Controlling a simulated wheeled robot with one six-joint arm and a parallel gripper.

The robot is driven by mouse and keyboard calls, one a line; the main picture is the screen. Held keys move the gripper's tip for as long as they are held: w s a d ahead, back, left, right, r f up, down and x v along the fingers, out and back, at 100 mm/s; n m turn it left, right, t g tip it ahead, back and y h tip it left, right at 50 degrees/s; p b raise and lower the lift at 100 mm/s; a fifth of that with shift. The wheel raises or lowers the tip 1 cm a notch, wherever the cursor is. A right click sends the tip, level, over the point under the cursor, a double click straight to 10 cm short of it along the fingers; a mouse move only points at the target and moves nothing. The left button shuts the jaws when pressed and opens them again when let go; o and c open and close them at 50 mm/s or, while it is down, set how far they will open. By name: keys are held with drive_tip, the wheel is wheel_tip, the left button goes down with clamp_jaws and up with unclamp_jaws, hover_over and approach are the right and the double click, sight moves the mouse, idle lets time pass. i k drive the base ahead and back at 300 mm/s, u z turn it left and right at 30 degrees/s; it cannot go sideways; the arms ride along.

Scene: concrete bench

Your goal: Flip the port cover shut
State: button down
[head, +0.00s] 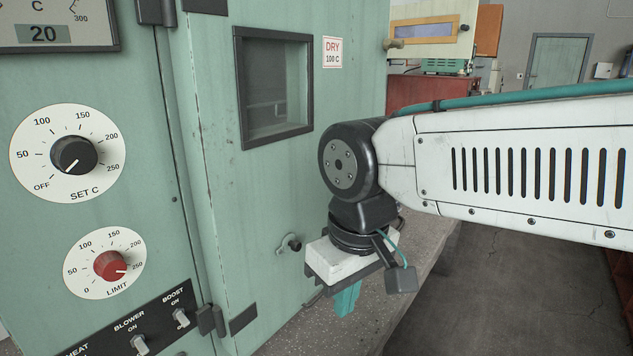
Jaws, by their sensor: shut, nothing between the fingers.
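A small dark round fitting (290,243) with a stubby side piece sits low on the green oven door (220,170). It may be the port and its cover, but it is too small to tell whether the cover is open or shut. My gripper (346,303) is below and to the right of that fitting, pointing down, with teal fingers shut and empty. A gap shows between my gripper and the fitting. My wrist hides part of the bench behind it.
The oven's panel has a SET C dial (73,155), a red LIMIT dial (110,265) and toggle switches (140,344). The door has a dark window (273,84). The concrete bench (290,332) lies below; open floor (500,290) is at right.

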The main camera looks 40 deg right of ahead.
sight(290, 243)
drive_tip(key=u, duration=0.55)
drive_tip(key=k, duration=1.3)
drive_tip(key=z, duration=0.25)
drive_tip(key=i, duration=0.85)
drive_tip(key=z, duration=0.35)
